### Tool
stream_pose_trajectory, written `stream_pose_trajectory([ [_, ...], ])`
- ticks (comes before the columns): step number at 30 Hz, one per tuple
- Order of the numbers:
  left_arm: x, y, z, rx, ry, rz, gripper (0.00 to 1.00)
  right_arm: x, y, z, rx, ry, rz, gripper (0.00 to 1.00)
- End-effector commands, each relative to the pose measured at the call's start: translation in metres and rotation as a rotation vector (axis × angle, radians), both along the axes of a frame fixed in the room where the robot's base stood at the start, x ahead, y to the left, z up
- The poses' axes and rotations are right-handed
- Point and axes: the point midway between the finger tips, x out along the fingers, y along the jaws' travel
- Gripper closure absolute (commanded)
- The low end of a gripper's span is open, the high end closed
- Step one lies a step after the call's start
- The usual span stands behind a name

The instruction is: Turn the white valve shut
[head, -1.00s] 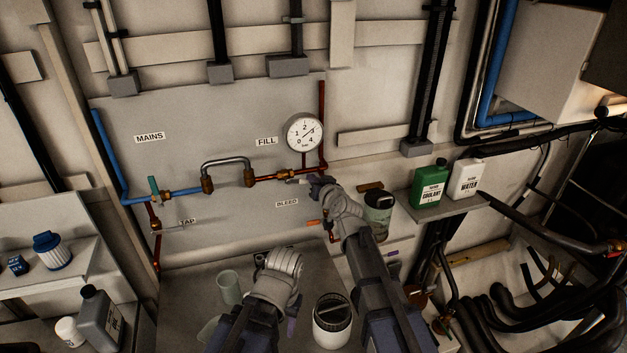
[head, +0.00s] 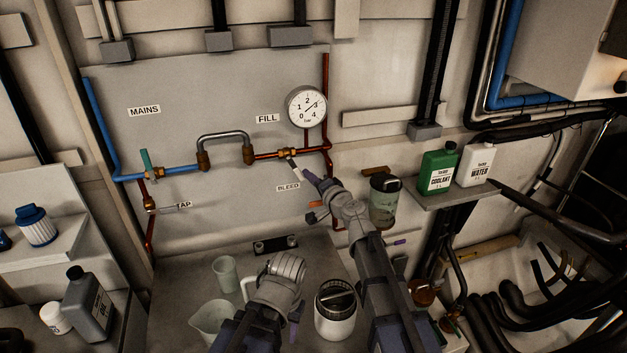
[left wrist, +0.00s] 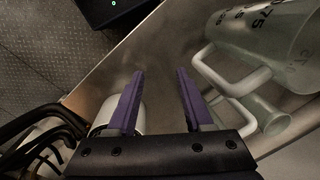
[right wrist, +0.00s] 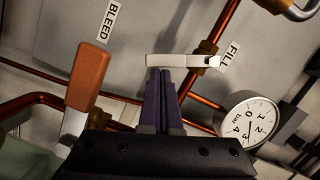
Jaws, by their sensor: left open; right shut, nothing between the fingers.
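The white valve (head: 296,171) is a white lever on a brass body in the copper pipe under the FILL label. In the head view it slants down and right from the pipe. In the right wrist view the white lever (right wrist: 178,60) lies at a steep angle across the pipe. My right gripper (right wrist: 166,72) is shut and empty, its tips against or very close to the lever's lower edge near its free end; contact is hard to tell. My left gripper (left wrist: 158,88) is open and empty over the bench, away from the valve.
An orange-handled valve (right wrist: 88,78) near the BLEED label is close beside my right fingers. A pressure gauge (head: 306,107) is above the pipe. A jug (left wrist: 260,50) and a white-bodied jar (head: 335,310) stand near my left gripper.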

Motion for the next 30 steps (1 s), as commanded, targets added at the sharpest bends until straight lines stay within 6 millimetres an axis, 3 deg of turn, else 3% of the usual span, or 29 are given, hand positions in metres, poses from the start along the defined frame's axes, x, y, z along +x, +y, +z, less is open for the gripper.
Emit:
stream_pose_trajectory([
  [1, 0.000, 0.000, -0.010, 0.000, 0.000, 0.000, 0.49, -0.001, 0.004, -0.008, 0.043, 0.011, 0.002, 1.00],
  [6, 0.000, 0.000, -0.023, 0.000, 0.000, 0.000, 0.49, -0.003, 0.011, -0.014, 0.187, 0.050, 0.003, 1.00],
  [15, 0.000, 0.000, -0.038, 0.000, 0.000, 0.000, 0.49, -0.007, 0.024, -0.018, 0.370, 0.100, 0.003, 1.00],
  [30, 0.000, 0.000, -0.040, 0.000, 0.000, 0.000, 0.49, -0.009, 0.033, -0.019, 0.383, 0.104, 0.006, 1.00],
])
